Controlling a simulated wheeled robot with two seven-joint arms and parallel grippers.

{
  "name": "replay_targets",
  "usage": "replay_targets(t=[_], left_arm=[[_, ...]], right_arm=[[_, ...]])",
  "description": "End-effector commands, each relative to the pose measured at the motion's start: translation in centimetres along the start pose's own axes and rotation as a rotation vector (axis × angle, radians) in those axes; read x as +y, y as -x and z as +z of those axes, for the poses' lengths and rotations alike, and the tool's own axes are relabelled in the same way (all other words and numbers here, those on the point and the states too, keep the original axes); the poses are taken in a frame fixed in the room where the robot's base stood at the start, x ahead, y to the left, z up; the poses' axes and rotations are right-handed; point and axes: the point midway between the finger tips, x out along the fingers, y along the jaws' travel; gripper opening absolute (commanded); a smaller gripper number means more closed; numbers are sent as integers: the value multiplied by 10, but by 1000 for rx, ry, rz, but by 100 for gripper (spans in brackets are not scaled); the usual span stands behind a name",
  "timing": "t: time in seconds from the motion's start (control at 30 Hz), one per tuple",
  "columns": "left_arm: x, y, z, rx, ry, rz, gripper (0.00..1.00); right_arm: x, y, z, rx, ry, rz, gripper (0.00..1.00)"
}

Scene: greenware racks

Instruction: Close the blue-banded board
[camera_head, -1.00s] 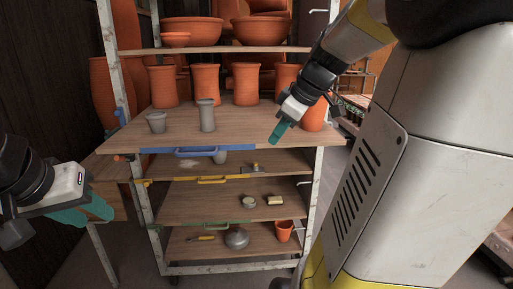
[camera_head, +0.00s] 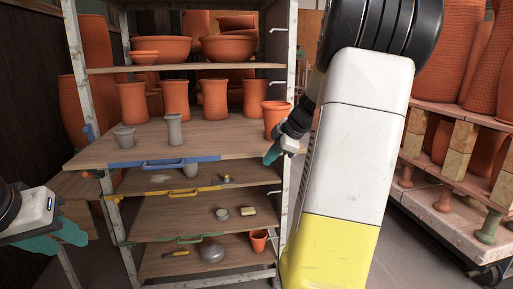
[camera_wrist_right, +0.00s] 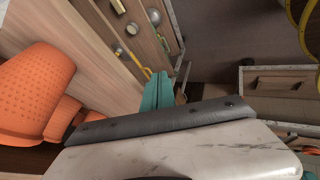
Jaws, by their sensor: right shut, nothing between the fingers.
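The blue-banded board (camera_head: 100,149) is a wooden shelf in the rack with a blue front strip and blue handle (camera_head: 165,165). It juts out further than the boards below. It bears two grey cups, one here (camera_head: 174,130), and a row of orange pots (camera_head: 214,100). My right gripper (camera_head: 270,157) is shut and empty, at the right part of the board's front edge; I cannot tell if it touches. Its teal fingers also show together in the right wrist view (camera_wrist_right: 157,92). My left gripper (camera_head: 62,238) is open and empty, left of the rack.
Below are a yellow-handled board (camera_head: 170,190) and a green-handled board (camera_head: 175,239) with small items. A fixed shelf of orange bowls (camera_head: 229,48) is above. Another rack of pots (camera_head: 455,185) stands at the right. Dark floor lies between the racks.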

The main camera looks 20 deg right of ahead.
Motion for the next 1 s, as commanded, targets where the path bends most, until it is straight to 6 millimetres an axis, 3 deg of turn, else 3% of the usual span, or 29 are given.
replay_targets(t=[0.03, 0.3, 1.0], left_arm=[[0, 0, 0, 0, 0, 0, 36], [0, 0, 0, 0, 0, 0, 36], [0, 0, 0, 0, 0, 0, 36]], right_arm=[[-1, -10, 0, 1, -1, -3, 0], [31, -24, 0, 1, 1, 0, 0], [41, -28, 0, 0, 0, 0, 0]])
